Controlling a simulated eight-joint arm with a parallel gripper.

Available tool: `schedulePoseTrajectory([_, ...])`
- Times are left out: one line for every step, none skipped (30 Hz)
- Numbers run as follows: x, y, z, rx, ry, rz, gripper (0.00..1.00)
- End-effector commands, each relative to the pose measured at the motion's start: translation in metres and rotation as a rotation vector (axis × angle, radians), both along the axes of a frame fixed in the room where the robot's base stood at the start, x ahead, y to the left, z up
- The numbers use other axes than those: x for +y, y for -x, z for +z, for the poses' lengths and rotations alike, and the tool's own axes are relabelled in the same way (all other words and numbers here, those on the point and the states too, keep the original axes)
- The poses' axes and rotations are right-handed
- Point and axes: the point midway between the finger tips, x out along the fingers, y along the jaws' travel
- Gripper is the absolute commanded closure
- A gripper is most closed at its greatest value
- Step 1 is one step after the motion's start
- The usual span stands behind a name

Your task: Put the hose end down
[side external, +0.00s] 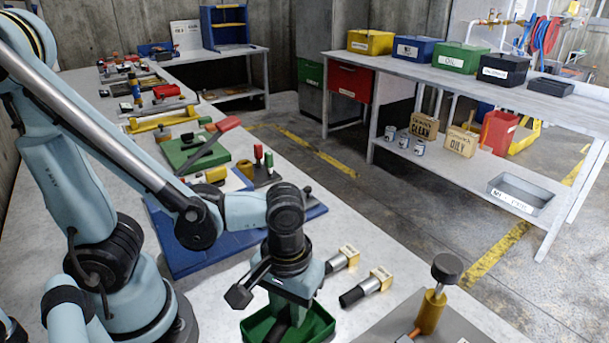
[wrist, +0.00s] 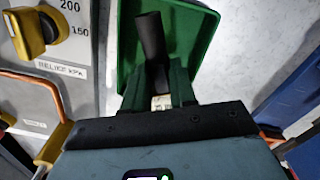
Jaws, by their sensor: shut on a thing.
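My gripper (wrist: 160,92) is shut on the hose end (wrist: 151,45), a dark tube with a pale part just visible between the green fingers. In the wrist view the tube lies over the green tray (wrist: 200,22). In the side view my gripper (side external: 285,315) points down into the green tray (side external: 325,318) at the bottom of the picture. The hose end is mostly hidden there by the gripper. I cannot tell whether it touches the tray floor.
Two black-and-brass fittings (side external: 366,287) lie right of the tray on the grey bench. A panel (side external: 400,318) with a black-topped yellow post (side external: 432,300) stands at front right. The wrist view shows its yellow knob (wrist: 32,30) and copper pipe (wrist: 40,82).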

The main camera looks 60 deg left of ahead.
Motion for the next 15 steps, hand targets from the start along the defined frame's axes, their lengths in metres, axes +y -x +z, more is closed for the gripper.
schedulePoseTrajectory([0.0, -0.001, -0.005, 0.0, 0.0, 0.0, 1.0])
schedulePoseTrajectory([0.0, -0.001, -0.008, 0.0, 0.0, 0.0, 1.0])
schedulePoseTrajectory([0.0, -0.001, -0.011, 0.0, 0.001, 0.0, 1.0])
schedulePoseTrajectory([-0.001, -0.001, -0.013, 0.0, 0.001, 0.0, 1.0])
schedulePoseTrajectory([0.0, -0.001, -0.015, 0.0, 0.001, 0.0, 1.0])
schedulePoseTrajectory([0.0, -0.001, -0.018, 0.0, 0.001, 0.0, 1.0])
schedulePoseTrajectory([0.0, 0.0, -0.019, 0.0, 0.001, 0.0, 1.0])
schedulePoseTrajectory([0.0, 0.0, -0.02, 0.0, 0.001, 0.0, 1.0])
schedulePoseTrajectory([0.0, 0.0, -0.021, 0.0, 0.001, 0.0, 1.0])
schedulePoseTrajectory([0.0, 0.0, -0.021, 0.0, 0.001, 0.0, 1.0])
schedulePoseTrajectory([0.0, 0.0, -0.021, 0.0, 0.001, 0.0, 1.0])
schedulePoseTrajectory([0.0, 0.0, -0.022, 0.0, 0.001, 0.0, 1.0])
schedulePoseTrajectory([0.0, 0.0, -0.021, 0.0, 0.001, 0.0, 1.0])
schedulePoseTrajectory([0.0, 0.0, -0.021, 0.0, 0.001, 0.0, 1.0])
schedulePoseTrajectory([0.0, 0.0, -0.021, 0.0, 0.001, 0.0, 1.0])
